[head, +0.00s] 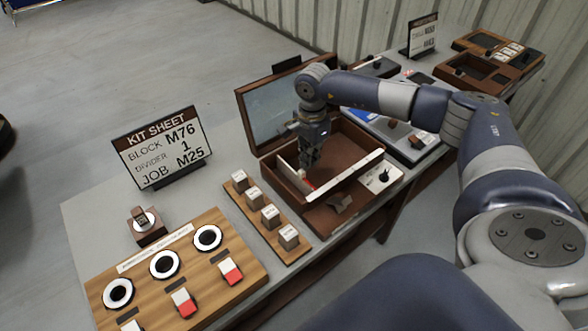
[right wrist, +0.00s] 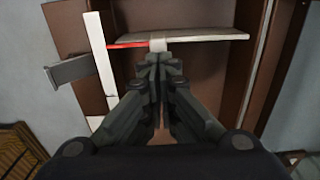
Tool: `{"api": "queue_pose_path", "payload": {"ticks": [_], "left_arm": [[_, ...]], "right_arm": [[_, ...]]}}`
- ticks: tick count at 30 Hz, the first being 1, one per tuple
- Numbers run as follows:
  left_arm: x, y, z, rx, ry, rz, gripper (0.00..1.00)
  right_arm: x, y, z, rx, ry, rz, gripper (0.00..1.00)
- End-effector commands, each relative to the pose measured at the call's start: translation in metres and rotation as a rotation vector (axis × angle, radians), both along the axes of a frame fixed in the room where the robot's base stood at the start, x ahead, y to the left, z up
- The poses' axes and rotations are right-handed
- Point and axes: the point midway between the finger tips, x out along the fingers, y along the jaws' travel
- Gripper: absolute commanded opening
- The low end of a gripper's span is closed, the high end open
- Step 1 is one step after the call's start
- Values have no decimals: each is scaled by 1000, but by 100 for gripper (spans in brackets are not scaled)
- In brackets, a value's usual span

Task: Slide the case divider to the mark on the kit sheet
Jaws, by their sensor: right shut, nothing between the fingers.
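The kit sheet (head: 162,147) stands upright at the back left of the bench and reads BLOCK M76, DIVIDER 1, JOB M25. The wooden case (head: 351,137) is open, its lid (head: 284,108) raised at the back. The pale case divider (head: 289,178) stands across the case near its left end; it also shows in the right wrist view (right wrist: 212,39). A red strip (right wrist: 127,45) lies beside it, near the white front rail (right wrist: 101,65). My right gripper (head: 308,165) is shut and empty inside the case, its tips (right wrist: 158,58) close at the divider's white tab; contact is unclear. My left gripper is out of view.
A rack of labelled blocks (head: 263,216) lies left of the case. A wooden panel (head: 186,271) with round dials and red-white switches is at front left. A small stand (head: 148,229) is behind it. More trays (head: 478,74) sit at the far right.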

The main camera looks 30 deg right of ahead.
Motion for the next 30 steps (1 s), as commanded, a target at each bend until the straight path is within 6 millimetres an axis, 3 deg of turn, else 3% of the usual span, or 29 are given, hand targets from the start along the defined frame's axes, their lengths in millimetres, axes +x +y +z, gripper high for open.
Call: {"api": "queue_pose_path", "payload": {"ticks": [9,30], "left_arm": [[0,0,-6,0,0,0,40],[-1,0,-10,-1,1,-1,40]], "right_arm": [[1,-16,0,0,-1,-3,0],[3,-30,-1,-1,-1,-3,0]]}}
